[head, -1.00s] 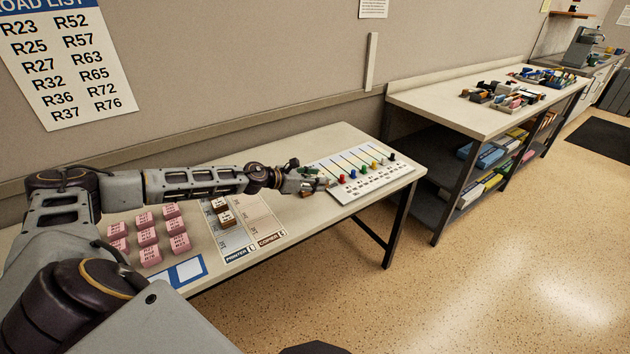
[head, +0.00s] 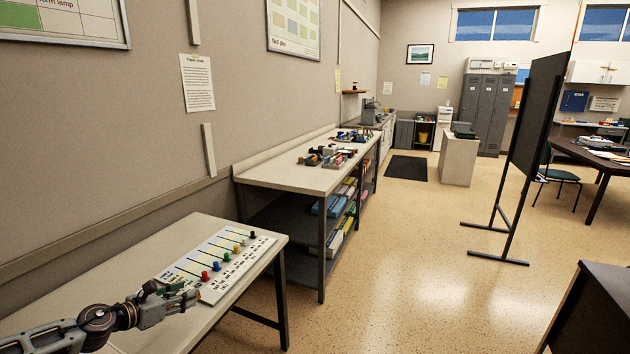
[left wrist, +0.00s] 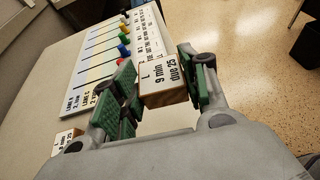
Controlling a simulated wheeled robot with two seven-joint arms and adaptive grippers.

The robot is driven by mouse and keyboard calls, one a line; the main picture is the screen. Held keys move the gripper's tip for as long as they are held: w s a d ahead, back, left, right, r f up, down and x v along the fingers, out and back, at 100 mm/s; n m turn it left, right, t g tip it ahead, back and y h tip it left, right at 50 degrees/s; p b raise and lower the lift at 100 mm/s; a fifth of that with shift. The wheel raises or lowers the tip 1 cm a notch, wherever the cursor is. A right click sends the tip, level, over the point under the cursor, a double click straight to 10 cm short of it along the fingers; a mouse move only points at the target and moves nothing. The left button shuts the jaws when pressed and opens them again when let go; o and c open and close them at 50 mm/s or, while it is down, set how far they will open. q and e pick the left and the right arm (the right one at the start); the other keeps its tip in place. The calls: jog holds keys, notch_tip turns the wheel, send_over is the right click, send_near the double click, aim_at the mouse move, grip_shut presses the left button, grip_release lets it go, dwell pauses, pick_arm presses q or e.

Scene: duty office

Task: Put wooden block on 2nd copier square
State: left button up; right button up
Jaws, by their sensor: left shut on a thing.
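My left gripper (head: 178,300) is over the near table in the head view, beside the board of coloured pegs. In the left wrist view, my left gripper (left wrist: 165,86) is shut on a wooden block (left wrist: 168,82) with a white label reading "L 9 min due 25". The block sits between the green finger pads. A second labelled wooden block (left wrist: 66,140) lies at the lower left of the left wrist view. The copier squares are outside the head view and cannot be made out in the left wrist view. My right gripper is not in view.
The peg board (head: 216,284) lies on the near table (head: 150,245); it also shows in the left wrist view (left wrist: 100,72). A long bench (head: 290,172) with assorted items stands beyond. A dark standing panel (head: 540,115) is at the right. The floor between is clear.

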pick_arm(q)
jog(key=shift+s+d+f+n+y, duration=0.5)
jog(key=shift+s+d+f, duration=1.1)
jog(key=shift+d, duration=2.4)
jog(key=shift+s+d+f+n+y, duration=0.45)
jog(key=shift+s+d+f, duration=1.1)
jog(key=shift+d, duration=2.4)
jog(key=s+f+n+t+y, duration=0.1)
jog(key=s+f+n+y, duration=0.1)
jog(key=s, duration=0.5)
jog(key=shift+s+d+n+t+y+p, duration=0.35)
jog(key=shift+n+y, duration=0.3)
jog(key=shift+y, duration=0.3)
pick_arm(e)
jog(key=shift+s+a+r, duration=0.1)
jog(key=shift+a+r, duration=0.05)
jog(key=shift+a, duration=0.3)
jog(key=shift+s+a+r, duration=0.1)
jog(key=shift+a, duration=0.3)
